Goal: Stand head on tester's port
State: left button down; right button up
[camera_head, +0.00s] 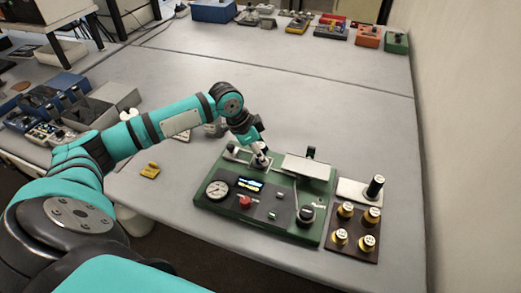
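The tester (268,200) is a green-framed panel on the grey table, with a round gauge (217,189), a lit display, a red button (246,202) and a dark round fitting (306,214) at its right front. My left gripper (261,161) points down over the tester's back left part, by a small silver piece. Its fingers are small and partly hidden, so I cannot tell whether they hold anything. Several gold heads with pale tops stand on a brown board (354,239) right of the tester. I cannot tell which part is the port. My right gripper is not in view.
A black upright cylinder (375,187) stands on a pale block behind the gold heads. A small yellow piece (150,171) lies left of the tester. Grey cases and devices (105,100) crowd the far left. Coloured boxes (368,37) line the back. The table's middle is clear.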

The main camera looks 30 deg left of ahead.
pick_arm(q)
jog(key=shift+f, duration=0.2)
jog(key=c, duration=1)
grip_release()
jog(key=shift+f, duration=0.15)
jog(key=b+v, duration=0.1)
jog(key=v, duration=1.1)
jog(key=shift+b, duration=0.35)
